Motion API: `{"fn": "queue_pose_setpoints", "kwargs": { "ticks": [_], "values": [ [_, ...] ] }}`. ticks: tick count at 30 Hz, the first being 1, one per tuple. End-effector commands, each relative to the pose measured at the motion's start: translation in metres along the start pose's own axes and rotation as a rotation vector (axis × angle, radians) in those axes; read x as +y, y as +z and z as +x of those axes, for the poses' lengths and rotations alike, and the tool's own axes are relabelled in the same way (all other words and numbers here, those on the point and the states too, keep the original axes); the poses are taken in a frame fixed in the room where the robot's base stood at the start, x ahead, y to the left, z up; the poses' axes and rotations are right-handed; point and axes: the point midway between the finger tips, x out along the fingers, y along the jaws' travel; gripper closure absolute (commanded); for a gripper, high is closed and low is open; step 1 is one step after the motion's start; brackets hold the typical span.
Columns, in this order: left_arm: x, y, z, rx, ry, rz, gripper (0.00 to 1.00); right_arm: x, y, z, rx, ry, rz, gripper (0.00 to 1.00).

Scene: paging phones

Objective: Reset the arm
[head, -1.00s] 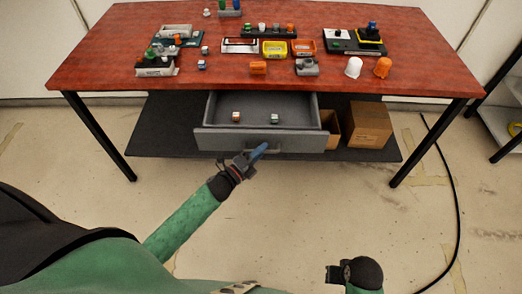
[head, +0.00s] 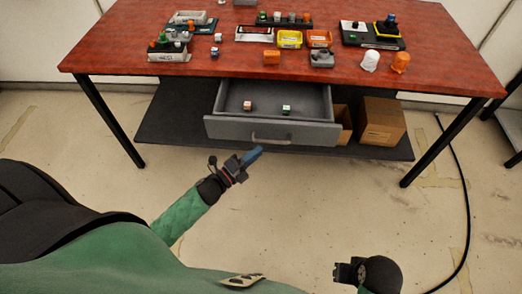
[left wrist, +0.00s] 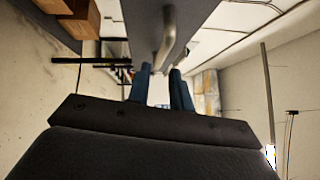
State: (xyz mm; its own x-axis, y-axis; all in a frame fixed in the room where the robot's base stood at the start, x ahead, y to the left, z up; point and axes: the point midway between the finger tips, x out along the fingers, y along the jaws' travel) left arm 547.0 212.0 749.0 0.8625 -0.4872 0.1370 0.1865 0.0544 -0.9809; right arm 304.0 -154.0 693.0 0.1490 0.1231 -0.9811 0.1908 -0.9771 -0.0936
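My left gripper (head: 255,154) is in front of and below the open drawer's front in the head view, apart from the handle. In the left wrist view its two blue fingers (left wrist: 161,71) stand apart with nothing held between them. The grey drawer (head: 225,128) is pulled out under the table, with its metal handle (head: 270,141) clear; the handle also shows in the left wrist view (left wrist: 167,38) beyond the fingertips. My right gripper (head: 345,272) is at the lower right of the head view, over bare floor; its fingers are too unclear to judge.
Two small blocks (head: 248,106) (head: 286,109) lie in the drawer. The red table (head: 225,62) carries trays, bins, and white and orange domes. A cardboard box (head: 381,122) stands on the shelf right of the drawer. Floor in front is free; a black cable (head: 468,200) runs at right.

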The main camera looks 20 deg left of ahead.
Motion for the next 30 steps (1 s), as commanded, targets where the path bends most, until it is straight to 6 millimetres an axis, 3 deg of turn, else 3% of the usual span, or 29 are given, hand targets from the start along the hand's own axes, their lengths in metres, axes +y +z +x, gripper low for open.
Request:
{"fn": "queue_pose_setpoints", "kwargs": {
  "ticks": [23,30],
  "values": [
    [0.0002,0.0003,-0.0069,-0.011,0.008,-0.013,0.79,-0.0022,-0.0008,0.0043,0.008,-0.006,-0.002,0.64],
    [0.0078,0.0034,-0.0093,-0.181,0.123,-0.225,0.79,-0.0023,-0.0010,0.0043,0.008,-0.006,-0.003,0.64]
  ]
}}
